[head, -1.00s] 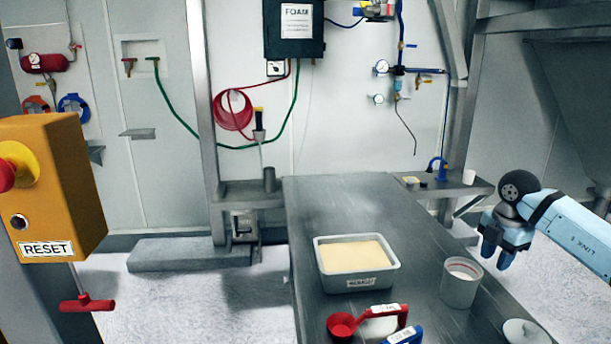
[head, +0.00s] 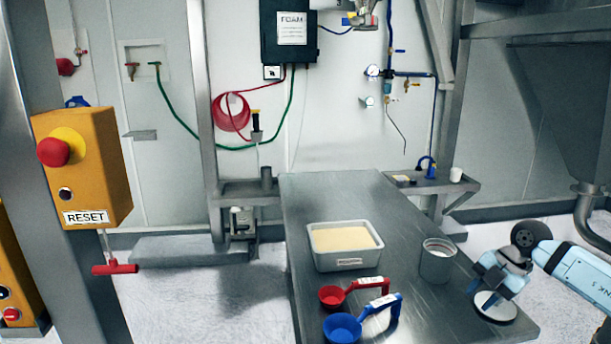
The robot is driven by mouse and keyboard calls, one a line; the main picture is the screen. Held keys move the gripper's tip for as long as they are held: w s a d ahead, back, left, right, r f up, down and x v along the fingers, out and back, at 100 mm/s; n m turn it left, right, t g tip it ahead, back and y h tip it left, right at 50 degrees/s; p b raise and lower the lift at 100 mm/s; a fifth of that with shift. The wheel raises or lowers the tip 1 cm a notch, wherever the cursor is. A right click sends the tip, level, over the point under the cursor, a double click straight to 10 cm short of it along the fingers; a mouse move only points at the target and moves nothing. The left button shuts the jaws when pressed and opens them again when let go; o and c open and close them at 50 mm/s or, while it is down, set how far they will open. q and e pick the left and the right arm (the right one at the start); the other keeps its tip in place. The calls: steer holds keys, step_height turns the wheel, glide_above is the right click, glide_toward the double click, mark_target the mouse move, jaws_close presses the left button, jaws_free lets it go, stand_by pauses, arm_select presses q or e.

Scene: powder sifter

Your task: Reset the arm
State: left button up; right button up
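My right gripper (head: 492,284) is at the right edge of the steel table (head: 330,198), over or just in front of a round white disc-like item (head: 494,305). I cannot tell whether it touches the disc or whether its fingers are apart. A yellow box (head: 82,170) with a red button and a RESET label (head: 86,217) is on the left, with a red T-handle (head: 115,268) hanging below it. My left gripper is not in view.
The table holds a grey tray of pale powder (head: 345,263), a metal cup (head: 438,262), a red scoop (head: 333,297) and a blue scoop (head: 343,328). A small side shelf (head: 432,184) stands behind. The far part of the table is clear.

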steer(key=s+a+f+m+t+y, duration=0.2)
steer(key=s+a+f+t+y, duration=0.55)
steer(key=s+a+y, duration=0.2)
steer(key=s+d+f+m+h, duration=0.5)
steer(key=s+f+h, duration=0.1)
steer(key=s+f, duration=0.35)
steer(key=s+d+f+m+h, duration=0.4)
steer(key=s+f+m+h, duration=0.2)
steer(key=s+f, duration=0.3)
steer(key=s+a+m+t+y, duration=0.15)
steer(key=a+m, duration=0.65)
steer(key=a, duration=1.4)
arm_select(q)
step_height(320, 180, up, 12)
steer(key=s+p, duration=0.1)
steer(key=p, duration=1.3)
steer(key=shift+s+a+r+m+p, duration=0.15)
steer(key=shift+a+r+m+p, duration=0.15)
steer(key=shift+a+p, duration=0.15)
arm_select(e)
step_height(320, 180, up, 13)
steer(key=t, duration=0.1)
steer(key=shift+s+d+r, duration=0.15)
steer(key=shift+s+r, duration=0.05)
steer(key=shift+s, duration=0.1)
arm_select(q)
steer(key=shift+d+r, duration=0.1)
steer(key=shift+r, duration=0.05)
